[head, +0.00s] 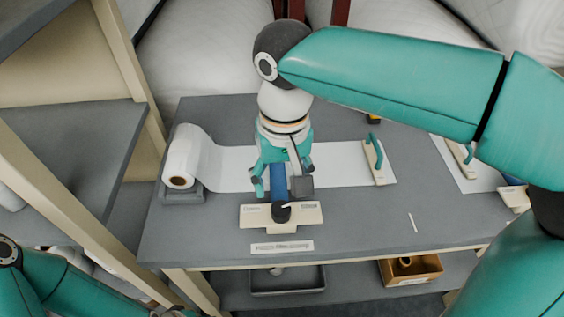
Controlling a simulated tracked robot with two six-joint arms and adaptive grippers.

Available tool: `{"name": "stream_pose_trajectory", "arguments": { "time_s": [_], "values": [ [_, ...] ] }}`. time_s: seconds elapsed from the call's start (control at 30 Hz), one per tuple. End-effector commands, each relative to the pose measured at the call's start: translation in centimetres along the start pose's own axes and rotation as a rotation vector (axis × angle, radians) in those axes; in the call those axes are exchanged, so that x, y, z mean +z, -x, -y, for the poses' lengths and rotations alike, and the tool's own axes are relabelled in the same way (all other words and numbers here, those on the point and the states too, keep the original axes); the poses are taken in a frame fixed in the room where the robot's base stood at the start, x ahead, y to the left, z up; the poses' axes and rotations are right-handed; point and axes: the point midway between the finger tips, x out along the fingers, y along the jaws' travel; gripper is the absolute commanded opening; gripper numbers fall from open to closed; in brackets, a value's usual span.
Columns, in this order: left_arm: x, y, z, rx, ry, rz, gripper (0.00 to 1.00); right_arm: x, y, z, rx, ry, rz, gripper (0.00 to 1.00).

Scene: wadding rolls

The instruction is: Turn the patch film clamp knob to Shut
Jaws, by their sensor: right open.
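The patch film clamp's cream base plate (255,218) lies near the front edge of the grey table, with a printed strip (282,247) in front of it. Its dark round knob (281,214) sits at the plate's middle, with a pale pointer lying toward the right. Small labels flank the knob, too small to read. My right gripper (281,188) points down just behind the knob, open, its fingers on either side of a blue part (278,180). I cannot tell whether it touches that part.
A white roll (181,160) stands at the left, its film (338,158) running right beneath my right gripper. A teal-handled cream block (379,162) lies on the film's right end. A shelf rack (75,140) stands close at left. The table's front right is mostly clear.

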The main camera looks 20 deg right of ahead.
Motion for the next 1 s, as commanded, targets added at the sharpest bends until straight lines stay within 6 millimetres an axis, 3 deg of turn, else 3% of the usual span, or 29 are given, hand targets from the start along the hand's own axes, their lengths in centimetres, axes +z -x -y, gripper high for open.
{"name": "stream_pose_trajectory", "arguments": {
  "time_s": [0.1, 0.3, 0.83, 1.0],
  "values": [
    [0.0, 0.0, 0.0, 0.000, 0.000, 0.000, 0.40, -0.1, 2.0, 0.0, -0.002, 0.000, -0.003, 0.66],
    [0.0, 0.0, 0.0, 0.000, 0.000, 0.000, 0.40, -0.1, 3.8, 0.0, 0.000, 0.001, -0.001, 0.66],
    [0.0, 0.0, 0.0, 0.000, 0.000, 0.000, 0.40, 0.0, 4.0, 0.0, 0.000, 0.000, 0.000, 0.66],
    [0.0, 1.6, -0.6, 0.000, 0.000, 0.000, 0.40, -0.1, 5.7, 0.0, 0.000, 0.000, -0.001, 0.66]
  ]
}}
